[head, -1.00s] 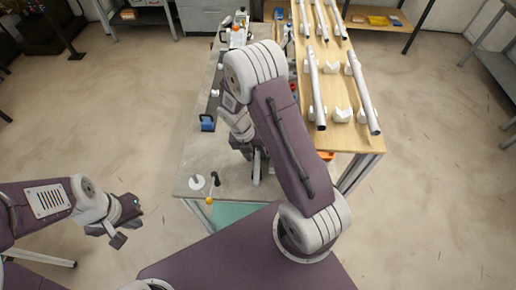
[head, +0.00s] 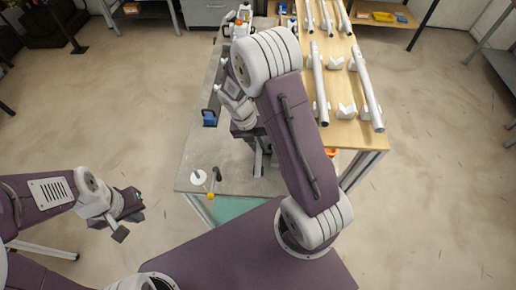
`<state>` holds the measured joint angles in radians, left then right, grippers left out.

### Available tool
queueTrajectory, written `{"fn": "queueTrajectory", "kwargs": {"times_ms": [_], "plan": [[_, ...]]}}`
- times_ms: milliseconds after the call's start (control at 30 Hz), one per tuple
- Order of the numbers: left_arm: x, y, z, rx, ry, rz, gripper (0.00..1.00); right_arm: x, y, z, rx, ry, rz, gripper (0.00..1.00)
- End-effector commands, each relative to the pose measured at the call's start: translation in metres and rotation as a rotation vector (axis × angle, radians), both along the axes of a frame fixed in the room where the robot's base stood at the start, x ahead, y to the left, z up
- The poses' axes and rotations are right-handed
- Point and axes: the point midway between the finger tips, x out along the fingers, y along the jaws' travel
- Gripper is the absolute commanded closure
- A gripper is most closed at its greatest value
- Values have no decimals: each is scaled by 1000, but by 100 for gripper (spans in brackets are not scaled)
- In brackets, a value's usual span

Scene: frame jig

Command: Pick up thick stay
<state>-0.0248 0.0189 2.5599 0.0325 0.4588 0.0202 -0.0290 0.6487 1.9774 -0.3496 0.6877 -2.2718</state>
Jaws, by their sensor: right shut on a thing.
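Several light metal tubes lie on white V-shaped rests on the wooden top at the right. The nearest two are a left tube (head: 319,85) and a right tube (head: 367,90). I cannot tell which, if any, is the thick stay. My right gripper (head: 259,157) is over the near part of the grey bench, partly hidden by my own arm. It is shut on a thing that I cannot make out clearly. My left gripper (head: 128,216) hangs over the floor at the left, away from the bench; its jaws look apart, with nothing between them.
Empty white V-rests (head: 346,110) stand between the two nearest tubes. The grey bench (head: 190,160) carries a blue clamp-like part (head: 209,118), a white disc (head: 198,177) and a small yellow-based post (head: 212,194) at its near left. Open floor lies on both sides.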

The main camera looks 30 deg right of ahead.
Motion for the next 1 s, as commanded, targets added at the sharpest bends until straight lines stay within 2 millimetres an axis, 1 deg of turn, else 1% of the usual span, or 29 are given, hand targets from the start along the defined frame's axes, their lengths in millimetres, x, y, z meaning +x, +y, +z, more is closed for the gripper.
{"fn": "queueTrajectory", "kwargs": {"times_ms": [33,167,267,400,500,600,700,800,1000], "plan": [[0,0,-5,0,0,0,100,-11,7,-4,0,5,4,100],[0,0,-12,0,0,0,100,-36,22,-4,1,5,5,100],[0,0,-18,0,0,0,100,-58,36,-5,0,4,7,100],[0,0,-25,0,0,0,100,-93,57,-5,0,4,8,100],[0,0,-28,0,0,0,100,-115,70,-4,0,4,7,100],[0,0,-30,0,0,0,100,-131,80,-4,0,4,5,100],[0,0,-31,0,0,0,100,-143,87,-3,0,4,4,100],[0,0,-31,0,0,0,100,-150,92,-3,0,4,2,100],[0,0,-31,0,0,0,100,-154,94,-2,0,4,0,100]]}}
